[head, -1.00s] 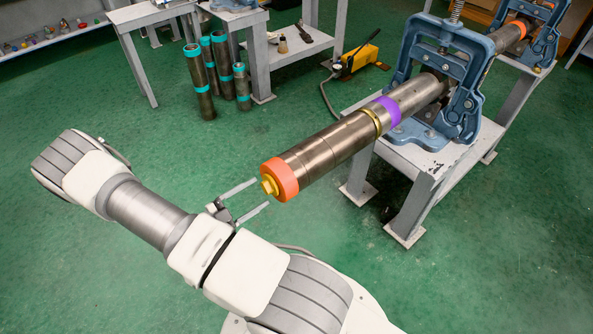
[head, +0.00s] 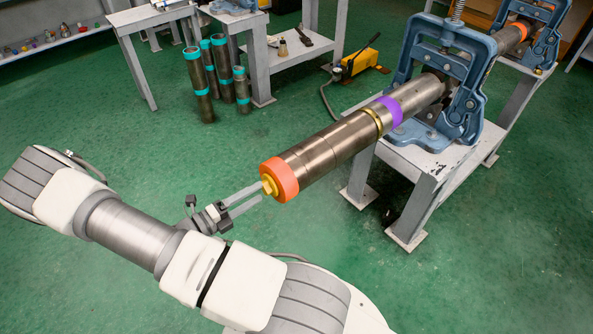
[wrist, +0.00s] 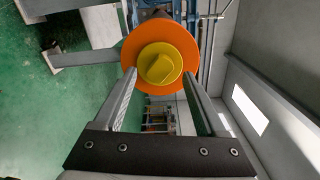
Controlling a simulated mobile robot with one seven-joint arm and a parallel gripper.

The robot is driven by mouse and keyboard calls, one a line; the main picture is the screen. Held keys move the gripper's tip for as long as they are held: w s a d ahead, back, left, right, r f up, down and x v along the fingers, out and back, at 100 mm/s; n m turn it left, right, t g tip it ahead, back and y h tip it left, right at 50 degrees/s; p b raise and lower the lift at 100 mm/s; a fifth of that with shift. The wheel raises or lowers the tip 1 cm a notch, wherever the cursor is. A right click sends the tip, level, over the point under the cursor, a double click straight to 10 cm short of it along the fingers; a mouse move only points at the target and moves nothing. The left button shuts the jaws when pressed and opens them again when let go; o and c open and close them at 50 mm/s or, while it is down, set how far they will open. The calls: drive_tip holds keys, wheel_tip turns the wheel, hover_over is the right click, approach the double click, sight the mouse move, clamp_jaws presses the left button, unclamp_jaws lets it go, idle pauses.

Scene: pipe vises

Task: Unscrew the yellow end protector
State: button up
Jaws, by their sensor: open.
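The yellow end protector (head: 268,186) sits in the centre of the orange ring on the near end of the long steel pipe (head: 330,143). In the wrist view the end protector (wrist: 160,64) is a round yellow disc with a raised grip across its middle, inside the orange ring (wrist: 131,48). My gripper (head: 260,191) is open and empty, pointing at the pipe end. In the wrist view its two fingers (wrist: 159,74) reach up to either side of the yellow protector. I cannot tell whether they touch it.
Blue vises (head: 437,85) on a grey stand (head: 425,155) carry the pipe, which has a purple band (head: 391,110) and a brass-coloured ring. Several short pipes with teal bands (head: 198,85) stand on the floor. A yellow pump (head: 359,63) lies behind. The green floor around the pipe end is clear.

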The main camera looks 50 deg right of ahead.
sight(270, 187)
drive_tip(key=m+b, duration=0.1)
drive_tip(key=m, duration=0.2)
drive_tip(key=shift+f+m, duration=0.1)
drive_tip(key=shift+m, duration=0.2)
drive_tip(key=m+b, duration=0.1)
drive_tip(key=m, duration=0.3)
drive_tip(key=shift+m, duration=0.3)
drive_tip(key=m+b, duration=0.1)
drive_tip(key=m, duration=0.3)
drive_tip(key=shift+m+b, duration=0.3)
drive_tip(key=m+b, duration=0.1)
drive_tip(key=m, duration=0.3)
drive_tip(key=shift+d, duration=0.15)
drive_tip(key=shift+x, duration=1)
